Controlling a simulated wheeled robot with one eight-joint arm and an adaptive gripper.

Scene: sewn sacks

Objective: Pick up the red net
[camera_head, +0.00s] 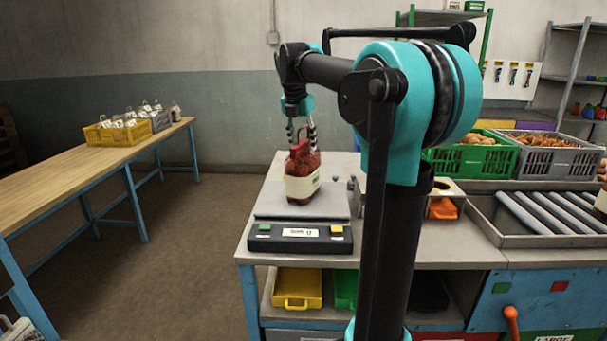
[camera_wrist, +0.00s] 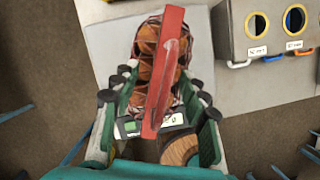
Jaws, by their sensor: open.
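The red net (camera_head: 303,170) is a sack of reddish-brown round produce with a cream label band and a red strip at its top. It stands upright on the grey plate of a scale (camera_head: 275,238). My gripper (camera_head: 301,135) points down just over its top. In the wrist view the net (camera_wrist: 148,48) lies below, and its red strip (camera_wrist: 165,75) runs between the fingers of my open gripper (camera_wrist: 157,103). The fingers are on either side of the strip, with gaps visible. The net's lower part is partly hidden by the strip in the wrist view.
Right of the scale are a roller tray (camera_head: 545,213), a green crate (camera_head: 468,160) and a grey crate (camera_head: 560,157) of produce. A wooden table (camera_head: 80,175) at left holds a yellow crate (camera_head: 117,134). A box with round holes (camera_wrist: 268,25) stands near the net.

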